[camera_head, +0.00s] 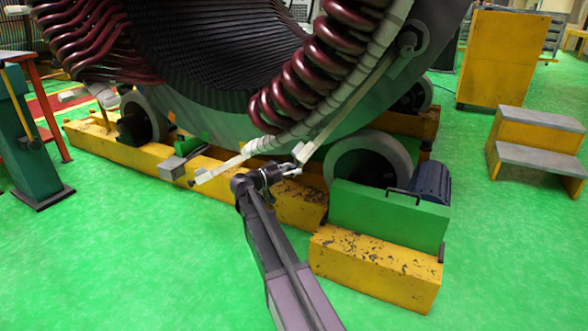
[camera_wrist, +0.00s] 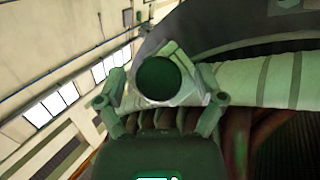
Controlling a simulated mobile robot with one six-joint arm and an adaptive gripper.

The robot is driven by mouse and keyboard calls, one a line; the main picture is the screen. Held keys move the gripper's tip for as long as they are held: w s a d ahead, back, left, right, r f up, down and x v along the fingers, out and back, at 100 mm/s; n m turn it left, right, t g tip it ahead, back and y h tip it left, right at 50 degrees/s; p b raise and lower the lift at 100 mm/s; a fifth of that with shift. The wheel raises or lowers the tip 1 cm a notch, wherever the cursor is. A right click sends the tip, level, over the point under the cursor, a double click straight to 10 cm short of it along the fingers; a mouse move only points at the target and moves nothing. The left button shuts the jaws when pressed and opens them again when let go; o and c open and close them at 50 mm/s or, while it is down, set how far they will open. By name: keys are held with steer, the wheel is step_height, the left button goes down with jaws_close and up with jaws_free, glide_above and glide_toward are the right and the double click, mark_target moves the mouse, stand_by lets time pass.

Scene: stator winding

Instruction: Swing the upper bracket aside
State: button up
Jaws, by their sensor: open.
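The upper bracket (camera_head: 345,103) is a pale straight bar running from a round dark pivot on the stator's side plate down to the left, along the white-wrapped coil ring. Its lower end lies close to my gripper (camera_head: 291,169). In the wrist view my gripper (camera_wrist: 162,112) is open, with one finger on each side of a pale angular end piece (camera_wrist: 188,88) with a dark round face. It looks like the bracket's end. I cannot tell whether the fingers touch it. A second pale bar (camera_head: 222,168) slopes down to the left of my gripper.
The large stator (camera_head: 400,92) with dark red coils (camera_head: 310,70) rests on rollers (camera_head: 372,163) and a yellow base (camera_head: 298,203). A green motor block (camera_head: 385,215) stands right of my arm. Yellow steps (camera_head: 537,140) stand farther right. Green floor is open at the lower left.

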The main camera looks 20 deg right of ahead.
mark_target(302, 163)
jaws_close()
steer(key=shift+s+a+r+n+t+y+p, duration=0.2)
steer(key=shift+s+r+p, duration=0.5)
steer(key=shift+p, duration=0.25)
steer(key=shift+s+a+r+n+t+y+p, duration=0.1)
steer(key=shift+s+a+r+n+p, duration=0.1)
steer(key=shift+s+r+p, duration=0.6)
steer(key=shift+w+f, duration=0.15)
jaws_free()
steer(key=shift+a, duration=0.15)
steer(key=s+a, duration=0.2)
steer(key=a, duration=1.3)
steer(key=shift+s+a, duration=0.15)
steer(key=shift+a, duration=0.1)
stand_by(0.9)
